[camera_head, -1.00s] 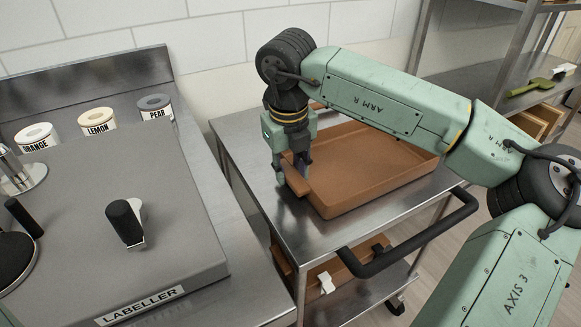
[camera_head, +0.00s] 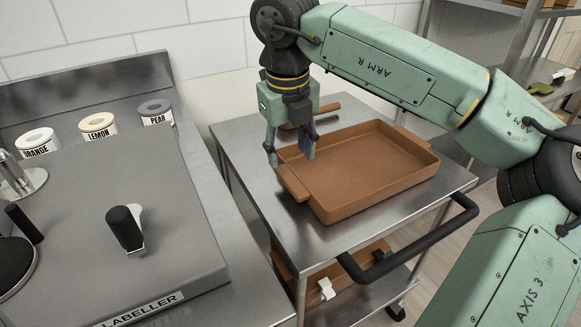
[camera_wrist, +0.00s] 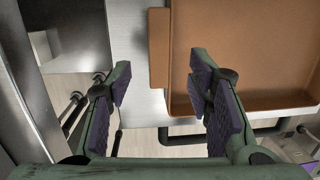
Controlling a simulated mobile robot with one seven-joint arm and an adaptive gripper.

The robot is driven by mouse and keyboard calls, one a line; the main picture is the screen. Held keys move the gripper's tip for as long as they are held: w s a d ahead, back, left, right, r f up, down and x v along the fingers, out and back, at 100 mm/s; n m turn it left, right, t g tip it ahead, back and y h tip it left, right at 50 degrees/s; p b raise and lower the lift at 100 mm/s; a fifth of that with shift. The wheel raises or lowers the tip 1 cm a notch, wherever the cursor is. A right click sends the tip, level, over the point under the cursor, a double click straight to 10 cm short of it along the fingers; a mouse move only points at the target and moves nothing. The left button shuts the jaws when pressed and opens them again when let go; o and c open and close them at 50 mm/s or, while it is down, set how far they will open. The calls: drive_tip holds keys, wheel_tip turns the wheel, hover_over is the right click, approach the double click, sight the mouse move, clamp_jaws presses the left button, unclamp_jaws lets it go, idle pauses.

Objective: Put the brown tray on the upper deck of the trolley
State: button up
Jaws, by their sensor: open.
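The brown tray (camera_head: 365,172) is a shallow rectangular pan with a flat handle at each end. It rests on the steel upper deck (camera_head: 330,240) of the trolley. My gripper (camera_head: 291,160) is open above the tray's left handle (camera_head: 293,184), clear of it. In the wrist view the tray (camera_wrist: 250,50) fills the upper right, with its handle (camera_wrist: 159,48) beyond and between the open fingers (camera_wrist: 165,100). Nothing is between the fingertips.
A brown round-ended thing (camera_head: 325,109) lies behind my gripper on the deck. The trolley's black push handle (camera_head: 410,240) is in front. The lower deck holds another brown tray (camera_head: 345,268) with small white and black items. The labeller (camera_head: 110,230) stands left; shelves (camera_head: 530,60) stand back right.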

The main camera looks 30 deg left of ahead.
drive_tip(key=shift+s+d+r, duration=0.1)
drive_tip(key=shift+s+r, duration=0.1)
drive_tip(key=shift+r, duration=1.15)
drive_tip(key=shift+s+d+r, duration=0.1)
drive_tip(key=shift+s+r, duration=0.1)
drive_tip(key=shift+r, duration=1.15)
